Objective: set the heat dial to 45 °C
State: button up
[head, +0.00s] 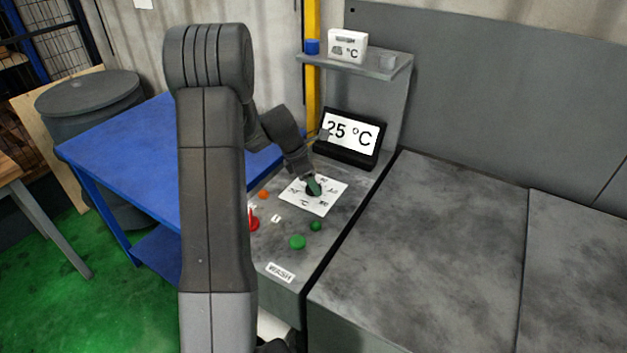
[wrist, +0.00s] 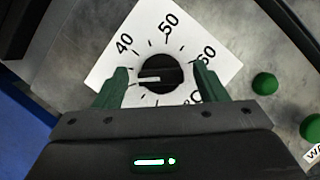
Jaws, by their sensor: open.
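The heat dial is a black round knob (wrist: 160,72) on a white square scale plate (wrist: 130,34), whose numbers 40, 50 and 60 show in the wrist view. A white pointer line on the knob points left, below the 40. The dial plate also shows in the head view (head: 325,205). My gripper (wrist: 160,70) is open, with one green finger on each side of the knob and visible gaps to it. In the head view my gripper (head: 313,186) covers most of the knob.
Green buttons (head: 298,242), a red control (head: 253,220) and an orange button (head: 263,195) sit near the dial. A shelf (head: 400,66) carries a small white °C box (head: 347,46) above the display. A blue table (head: 120,150) stands left.

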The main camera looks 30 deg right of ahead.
jog(key=shift+s+d+f, duration=0.1)
jog(key=shift+d+f, duration=0.1)
jog(key=shift+f, duration=0.3)
jog(key=c, duration=1)
jog(key=shift+o, duration=0.2)
